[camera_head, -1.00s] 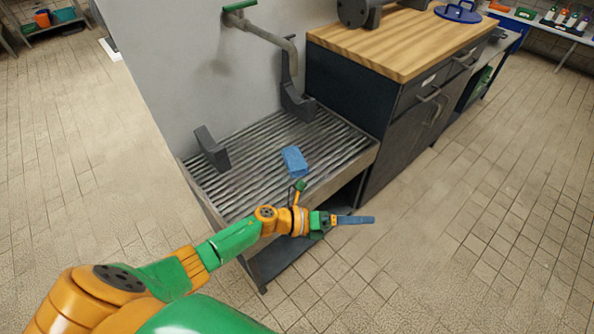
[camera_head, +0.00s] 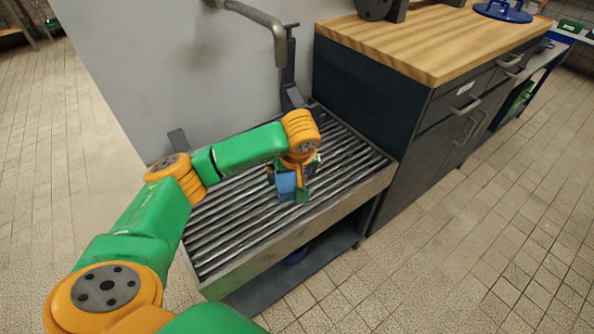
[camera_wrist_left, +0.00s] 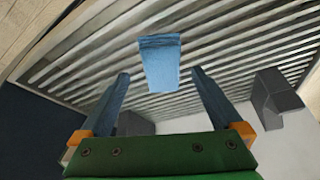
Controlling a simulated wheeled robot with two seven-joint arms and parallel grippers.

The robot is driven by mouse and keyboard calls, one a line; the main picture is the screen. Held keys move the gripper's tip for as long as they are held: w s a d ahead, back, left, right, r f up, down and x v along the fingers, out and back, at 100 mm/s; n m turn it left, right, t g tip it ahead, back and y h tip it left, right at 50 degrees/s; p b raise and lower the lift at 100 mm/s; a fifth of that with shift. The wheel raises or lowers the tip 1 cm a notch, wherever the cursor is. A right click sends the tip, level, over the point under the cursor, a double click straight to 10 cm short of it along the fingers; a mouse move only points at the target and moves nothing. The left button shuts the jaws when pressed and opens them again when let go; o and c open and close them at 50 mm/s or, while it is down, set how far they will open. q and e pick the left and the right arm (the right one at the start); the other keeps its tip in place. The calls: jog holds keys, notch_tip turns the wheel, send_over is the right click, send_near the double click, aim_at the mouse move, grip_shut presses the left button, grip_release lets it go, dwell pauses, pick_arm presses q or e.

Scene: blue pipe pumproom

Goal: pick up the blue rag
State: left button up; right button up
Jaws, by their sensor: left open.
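The blue rag (camera_head: 286,186) lies on the ribbed metal drain rack (camera_head: 228,226) under the tap. In the head view it is partly hidden by my left gripper (camera_head: 296,178), which is over it and points down at the rack. In the left wrist view the rag (camera_wrist_left: 160,62) shows as a small light-blue block, ahead of and between the two spread fingers of my left gripper (camera_wrist_left: 158,84). The fingers are open with nothing between them at their tips; they do not appear to touch the rag. My right gripper is not in view.
A grey pipe tap (camera_head: 262,20) hangs above the rack. A dark cabinet with a wooden top (camera_head: 430,45) stands right against the rack. Grey brackets rise at the rack's back, one showing in the left wrist view (camera_wrist_left: 278,98). Tiled floor is clear at right.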

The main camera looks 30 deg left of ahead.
aim_at(290, 187)
pick_arm(q)
jog(key=x, duration=0.4)
jog(key=b+x, duration=0.1)
jog(key=x, duration=0.1)
jog(key=shift+s+d+f, duration=0.25)
jog(key=shift+s+d, duration=0.1)
jog(key=shift+s, duration=0.05)
jog(key=shift+r, duration=0.2)
jog(key=c, duration=1.3)
